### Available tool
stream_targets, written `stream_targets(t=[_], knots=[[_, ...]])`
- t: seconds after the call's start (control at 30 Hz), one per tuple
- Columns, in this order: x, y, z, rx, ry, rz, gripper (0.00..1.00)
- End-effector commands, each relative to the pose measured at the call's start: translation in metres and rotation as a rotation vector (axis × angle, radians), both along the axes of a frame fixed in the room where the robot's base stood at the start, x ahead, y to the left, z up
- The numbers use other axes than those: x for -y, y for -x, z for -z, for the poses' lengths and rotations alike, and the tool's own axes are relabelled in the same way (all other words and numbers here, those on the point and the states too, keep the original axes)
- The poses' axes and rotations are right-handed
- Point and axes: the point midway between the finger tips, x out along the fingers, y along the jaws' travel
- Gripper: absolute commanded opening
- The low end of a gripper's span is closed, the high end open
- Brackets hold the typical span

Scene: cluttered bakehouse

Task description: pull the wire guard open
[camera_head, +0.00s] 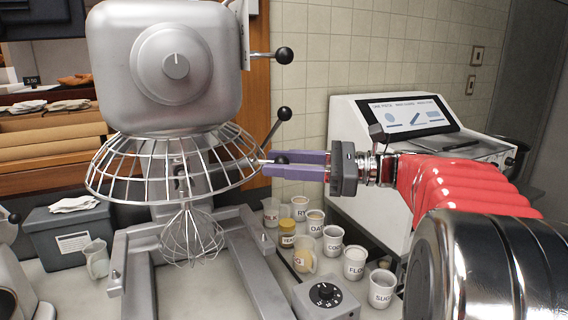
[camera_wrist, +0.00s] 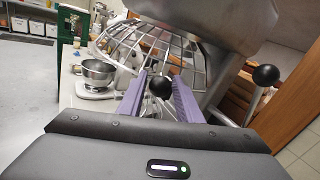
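The wire guard (camera_head: 118,178) is a flared cage of metal wires around the underside of the mixer head (camera_head: 165,70). It also shows in the wrist view (camera_wrist: 125,38), at the top. A black ball knob (camera_wrist: 159,84) sits at the guard's right side. My gripper (camera_head: 281,163) reaches in from the right with its two purple fingers level. The fingers lie on either side of the knob and appear to touch it, with their tips at the guard's rim. A whisk (camera_head: 192,238) hangs below the guard.
Two black-knobbed levers (camera_head: 284,55) stick out right of the mixer head. Several labelled jars and mugs (camera_head: 333,243) and a dial box (camera_head: 325,297) stand below my gripper. A white machine with a screen (camera_head: 350,125) is behind. A grey bin (camera_head: 68,232) stands at left.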

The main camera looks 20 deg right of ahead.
Motion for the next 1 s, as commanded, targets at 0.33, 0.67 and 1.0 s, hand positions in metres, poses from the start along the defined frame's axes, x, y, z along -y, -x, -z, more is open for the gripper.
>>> stream_targets(t=[0.33, 0.67, 1.0], knots=[[0.0002, 0.0001, 0.0001, 0.0, 0.0, 0.0, 0.07], [0.0003, 0.0001, 0.0002, 0.0, 0.0, 0.0, 0.0], [-0.0045, 0.0023, 0.0004, -0.001, -0.001, 0.01, 0.0]])
